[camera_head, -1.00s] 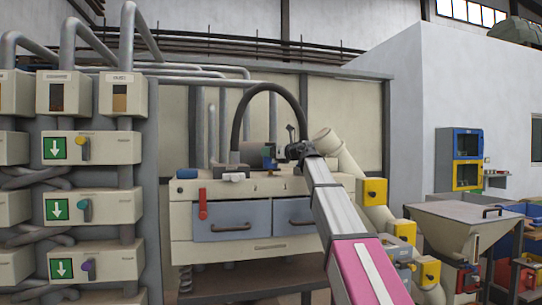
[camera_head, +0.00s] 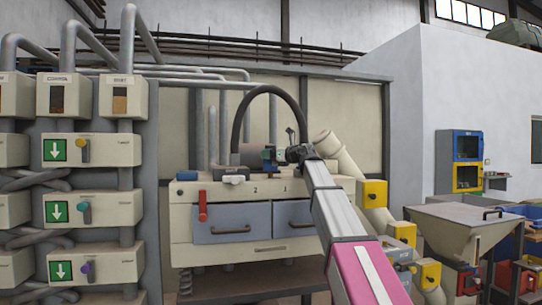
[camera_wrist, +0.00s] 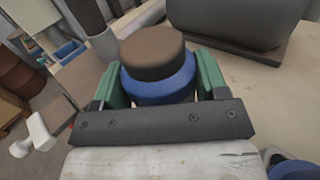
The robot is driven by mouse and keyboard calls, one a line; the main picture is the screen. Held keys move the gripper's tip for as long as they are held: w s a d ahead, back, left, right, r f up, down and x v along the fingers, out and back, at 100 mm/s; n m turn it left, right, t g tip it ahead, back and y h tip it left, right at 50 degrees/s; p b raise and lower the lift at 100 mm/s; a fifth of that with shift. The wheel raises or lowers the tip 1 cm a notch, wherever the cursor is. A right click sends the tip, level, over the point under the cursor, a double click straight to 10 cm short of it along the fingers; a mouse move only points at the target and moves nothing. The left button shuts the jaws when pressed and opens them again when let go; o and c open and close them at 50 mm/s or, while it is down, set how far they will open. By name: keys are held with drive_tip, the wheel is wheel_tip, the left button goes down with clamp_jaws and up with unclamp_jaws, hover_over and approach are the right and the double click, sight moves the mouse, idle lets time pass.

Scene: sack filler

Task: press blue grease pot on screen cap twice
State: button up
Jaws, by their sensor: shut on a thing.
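My gripper (camera_wrist: 160,92) is shut on a round blue pot (camera_wrist: 160,88) with a brown top, which appears to be the blue grease pot. The green fingers clasp it from both sides, and its underside is hidden. In the head view my gripper (camera_head: 270,156) is small, above the top of the cream machine (camera_head: 222,190). I cannot tell there whether the pot touches the surface. I cannot make out the screen cap for certain.
A small blue thing (camera_head: 187,174) and a white fitting (camera_head: 233,176) sit on the machine top, left of my gripper. A dark curved hose (camera_head: 240,118) arches behind it. A hopper (camera_head: 466,225) stands at right.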

drive_tip(key=shift+f, duration=0.65)
idle(0.5)
drive_tip(key=shift+r, duration=0.85)
drive_tip(key=shift+r, duration=0.1)
idle(0.3)
drive_tip(key=shift+r, duration=2.45)
